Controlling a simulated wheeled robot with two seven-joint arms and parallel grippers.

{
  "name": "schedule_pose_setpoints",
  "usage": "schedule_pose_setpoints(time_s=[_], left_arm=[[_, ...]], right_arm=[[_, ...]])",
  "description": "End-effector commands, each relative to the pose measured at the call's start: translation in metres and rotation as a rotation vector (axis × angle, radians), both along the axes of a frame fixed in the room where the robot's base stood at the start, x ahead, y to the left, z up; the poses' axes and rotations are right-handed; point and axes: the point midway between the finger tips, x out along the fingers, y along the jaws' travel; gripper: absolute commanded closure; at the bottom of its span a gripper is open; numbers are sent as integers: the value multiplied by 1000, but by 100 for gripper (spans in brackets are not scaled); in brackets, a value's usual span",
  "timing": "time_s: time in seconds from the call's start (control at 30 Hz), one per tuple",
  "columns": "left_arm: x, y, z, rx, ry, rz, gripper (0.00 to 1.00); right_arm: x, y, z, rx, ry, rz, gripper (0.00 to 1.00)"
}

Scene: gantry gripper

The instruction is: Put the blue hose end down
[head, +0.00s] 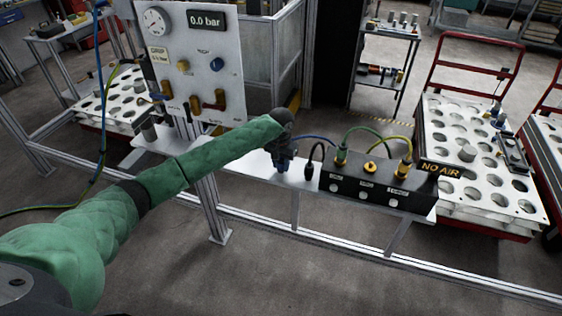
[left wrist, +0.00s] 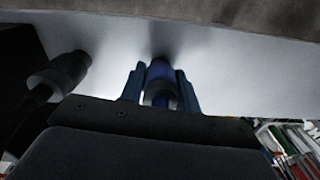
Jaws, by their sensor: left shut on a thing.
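The blue hose end (left wrist: 160,72) sits between the fingers of my left gripper (head: 283,163) in the left wrist view, close against a pale surface. In the head view, my left gripper points down at the white shelf (head: 256,168), left of the black block (head: 378,187). The hose end is mostly hidden there by the fingers, and I cannot tell whether it touches the shelf. A blue hose (head: 318,137) arches from behind the gripper toward the block. My right gripper is not in view.
A gauge panel (head: 192,60) rises at left. A white perforated tray cart (head: 485,205) stands at right.

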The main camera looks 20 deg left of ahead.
Motion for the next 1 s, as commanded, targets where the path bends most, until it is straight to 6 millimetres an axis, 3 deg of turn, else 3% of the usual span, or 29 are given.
schedule_pose_setpoints(time_s=[0.37,0.4,0.5,0.9,1.0], left_arm=[[0,0,-3,0,0,0,91],[0,0,-3,0,0,0,60],[0,0,-3,0,0,0,46],[0,0,4,0,-1,-1,46],[0,0,15,-1,-2,0,46]], right_arm=[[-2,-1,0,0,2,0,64],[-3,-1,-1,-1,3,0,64],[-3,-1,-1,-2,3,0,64],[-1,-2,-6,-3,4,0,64],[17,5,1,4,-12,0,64]])
